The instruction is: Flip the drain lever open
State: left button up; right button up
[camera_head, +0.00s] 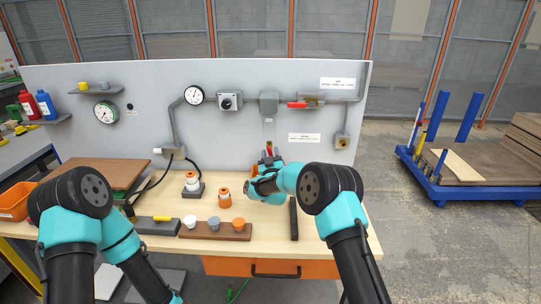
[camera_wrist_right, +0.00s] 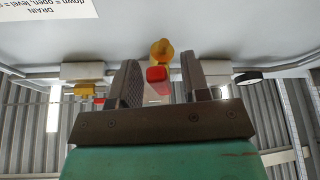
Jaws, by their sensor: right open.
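The drain valve shows in the right wrist view as a yellow body (camera_wrist_right: 161,50) with a red lever end (camera_wrist_right: 157,74). The red end lies between the two dark fingers of my right gripper (camera_wrist_right: 160,80), with gaps on both sides. The fingers are open and do not grip it. In the head view my right gripper (camera_head: 268,157) is up against the white panel, left of a small label, and its arm hides most of the valve. The lever's angle is hard to tell. My left arm is at the lower left; its gripper is out of frame.
The panel (camera_head: 140,80) carries gauges, a switch box (camera_head: 230,101) and a pipe with another red handle (camera_head: 297,105). A dark bar (camera_head: 294,220) lies near the right arm.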

jog(key=shift+c, duration=0.4)
grip_shut()
jog(key=shift+a+m+h, duration=0.2)
jog(key=shift+m+h, duration=0.5)
jog(key=shift+m, duration=0.55)
jog(key=shift+a+m+h, duration=0.15)
jog(key=shift+m+h, duration=0.55)
jog(key=shift+m, duration=0.55)
jog(key=shift+o, duration=0.4)
grip_release()
jog(key=shift+f, duration=0.1)
jog(key=v, duration=0.7)
jog(key=shift+s, duration=0.2)
